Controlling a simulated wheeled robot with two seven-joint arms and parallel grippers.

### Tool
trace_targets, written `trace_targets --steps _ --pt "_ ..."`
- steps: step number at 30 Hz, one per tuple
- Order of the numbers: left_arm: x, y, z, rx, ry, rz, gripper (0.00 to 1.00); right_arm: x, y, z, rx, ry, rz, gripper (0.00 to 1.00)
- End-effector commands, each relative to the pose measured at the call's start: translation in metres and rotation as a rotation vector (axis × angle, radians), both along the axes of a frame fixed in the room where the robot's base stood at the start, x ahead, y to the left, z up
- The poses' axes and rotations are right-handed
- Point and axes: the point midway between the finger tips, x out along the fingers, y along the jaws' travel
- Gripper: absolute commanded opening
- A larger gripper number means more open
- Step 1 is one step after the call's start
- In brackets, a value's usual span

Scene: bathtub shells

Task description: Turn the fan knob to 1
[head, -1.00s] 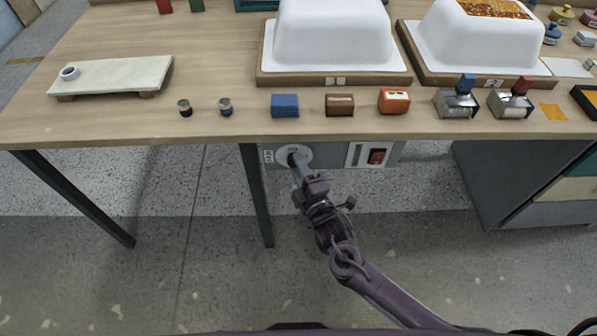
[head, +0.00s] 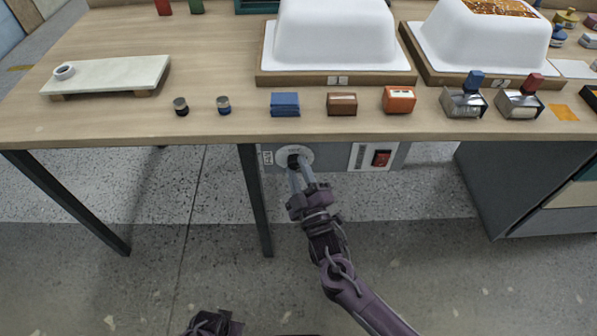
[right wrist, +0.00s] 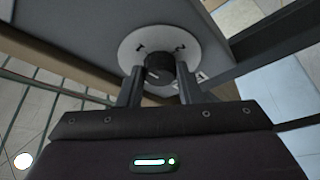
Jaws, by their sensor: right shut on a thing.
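The fan knob (head: 293,161) is a small dark knob on a round pale dial plate (head: 306,153). The plate is on a grey panel under the table's front edge. My right gripper (head: 301,170) reaches up to it from below. In the right wrist view the black knob (right wrist: 158,69) sits between the two fingertips (right wrist: 160,77), and the gripper is shut on it. A white mark shows on the knob's face. The number it points at is too small to read. My left gripper (head: 213,323) shows only partly at the bottom edge; its fingers cannot be made out.
A red switch (head: 381,158) is on the same panel, right of the knob. A dark table leg (head: 256,205) stands just left of my right gripper. Blocks, stamps and white tub shells (head: 335,35) stand on the table (head: 100,115) above. The floor below is open.

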Motion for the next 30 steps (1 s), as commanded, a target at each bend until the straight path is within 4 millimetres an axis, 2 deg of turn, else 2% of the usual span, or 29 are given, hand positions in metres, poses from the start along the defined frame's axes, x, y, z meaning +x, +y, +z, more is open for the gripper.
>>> trace_targets --steps 9,10,14,23,26,30 --pt "0.000 0.000 0.000 0.000 0.000 -0.001 0.36 0.000 -0.001 -0.001 -0.001 0.002 -0.002 0.09" --pt "0.000 0.000 0.000 0.000 0.000 -0.001 0.36 0.000 -0.001 -0.001 -0.001 0.002 -0.002 0.36" --pt "0.000 0.000 0.000 0.000 0.000 -0.001 0.36 0.000 -0.001 -0.001 -0.001 0.002 -0.001 0.53" --pt "0.000 0.000 0.000 0.000 0.000 -0.001 0.36 -0.001 -0.001 -0.001 -0.001 0.001 0.000 0.54" --pt "0.000 0.000 0.000 0.000 -0.001 -0.001 0.36 -0.009 -0.003 -0.004 -0.002 0.003 0.000 0.54" --pt "-0.002 0.001 -0.001 0.000 0.000 -0.001 0.36 -0.031 -0.010 -0.009 -0.002 0.004 0.000 0.54"
